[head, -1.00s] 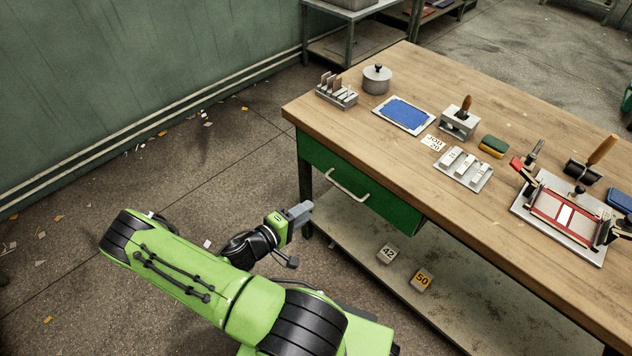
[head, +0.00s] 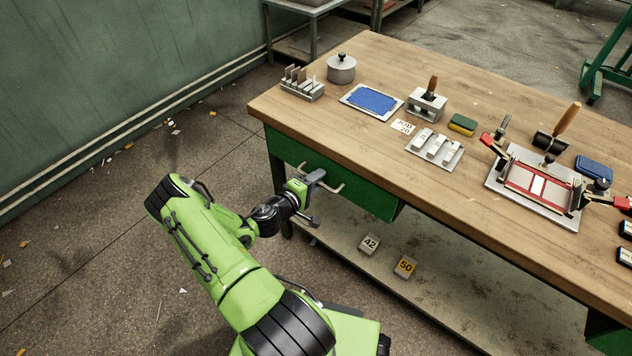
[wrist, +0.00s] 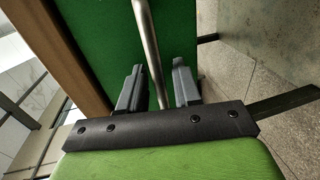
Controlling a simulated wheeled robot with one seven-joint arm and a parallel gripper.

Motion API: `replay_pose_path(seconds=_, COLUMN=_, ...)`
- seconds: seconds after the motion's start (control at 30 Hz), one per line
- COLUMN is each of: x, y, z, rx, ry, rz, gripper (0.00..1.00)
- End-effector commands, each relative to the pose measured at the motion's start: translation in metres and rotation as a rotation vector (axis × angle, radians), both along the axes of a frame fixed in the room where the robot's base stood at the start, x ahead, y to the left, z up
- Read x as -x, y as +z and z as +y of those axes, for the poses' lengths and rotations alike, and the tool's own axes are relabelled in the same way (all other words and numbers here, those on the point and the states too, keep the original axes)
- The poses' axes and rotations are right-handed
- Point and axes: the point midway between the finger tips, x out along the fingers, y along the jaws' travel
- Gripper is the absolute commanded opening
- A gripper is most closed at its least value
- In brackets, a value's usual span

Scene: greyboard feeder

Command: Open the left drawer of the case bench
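The case bench (head: 330,120) has a wooden top and a green left drawer (head: 362,192) under its front edge, which looks shut. A pale metal bar handle (head: 335,187) runs along the drawer front. My gripper (head: 314,178) is at the handle. In the wrist view the handle (wrist: 148,45) runs between the two grey fingers of my gripper (wrist: 158,85), with the green drawer front (wrist: 95,30) behind it. The fingers are open, with gaps visible on both sides of the bar. Part of the handle is hidden by my gripper in the head view.
On the bench stand a lidded pot (head: 341,70), a blue pad (head: 372,101), a weight tray (head: 434,150) and a screen-print frame (head: 537,188). Blocks marked 42 (head: 369,244) and 50 (head: 404,267) lie on the lower shelf. The floor left of the bench is mostly clear, with scraps.

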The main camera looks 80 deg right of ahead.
Motion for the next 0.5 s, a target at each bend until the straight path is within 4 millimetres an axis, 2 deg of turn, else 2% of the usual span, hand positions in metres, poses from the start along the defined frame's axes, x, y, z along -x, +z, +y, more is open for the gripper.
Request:
replay_pose_path(seconds=0.07, x=-0.0002, y=0.0003, z=0.0002, rx=0.000, ry=0.000, rz=0.000, gripper=0.31)
replay_pose_path(seconds=0.27, x=-0.0003, y=0.0002, z=0.0004, rx=0.000, ry=0.000, rz=-0.001, gripper=0.01)
replay_pose_path(seconds=0.5, x=-0.0003, y=0.0000, z=0.0006, rx=-0.001, ry=-0.001, rz=-0.001, gripper=0.00)
